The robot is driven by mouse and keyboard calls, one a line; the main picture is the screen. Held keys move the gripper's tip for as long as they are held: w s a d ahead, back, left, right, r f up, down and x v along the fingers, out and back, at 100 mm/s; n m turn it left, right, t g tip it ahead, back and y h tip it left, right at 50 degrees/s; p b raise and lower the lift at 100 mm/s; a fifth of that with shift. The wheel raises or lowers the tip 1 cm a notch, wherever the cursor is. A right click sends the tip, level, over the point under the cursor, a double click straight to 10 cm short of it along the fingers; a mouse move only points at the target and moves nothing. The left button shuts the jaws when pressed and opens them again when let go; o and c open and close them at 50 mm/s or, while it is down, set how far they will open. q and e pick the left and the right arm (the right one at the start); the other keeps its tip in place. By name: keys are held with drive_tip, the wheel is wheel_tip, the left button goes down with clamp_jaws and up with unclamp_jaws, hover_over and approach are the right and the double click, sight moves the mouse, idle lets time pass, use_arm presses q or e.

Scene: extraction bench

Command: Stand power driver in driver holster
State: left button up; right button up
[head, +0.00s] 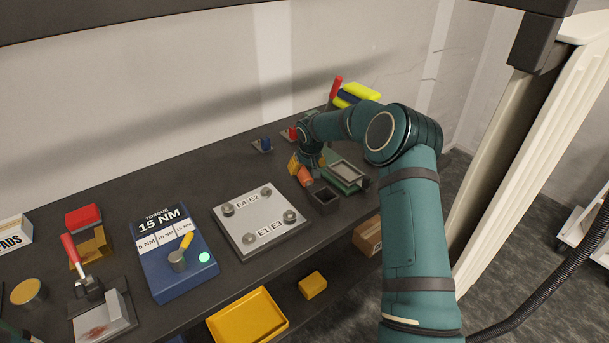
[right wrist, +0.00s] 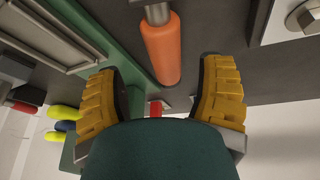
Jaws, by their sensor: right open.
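The power driver, an orange cylinder (head: 304,177) with a metal shaft, is beside my right gripper (head: 306,166) at the back right of the bench. In the right wrist view, the orange body (right wrist: 163,50) shows in the gap between the yellow finger pads of the gripper (right wrist: 160,75), with visible space on both sides. The right gripper is open and not closed on it. A small dark open-topped box (head: 323,199), which looks like the driver holster, stands just in front of the orange body. My left gripper is not in view.
A green fixture with a grey frame (head: 347,173) stands right of the dark box. A grey plate with corner bolts (head: 259,220) and a blue torque box (head: 173,255) lie to the left. A yellow tray (head: 246,318) is lower, in front.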

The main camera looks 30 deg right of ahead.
drive_tip(key=v, duration=0.7)
drive_tip(key=shift+s+r, duration=0.2)
drive_tip(key=shift+r, duration=0.15)
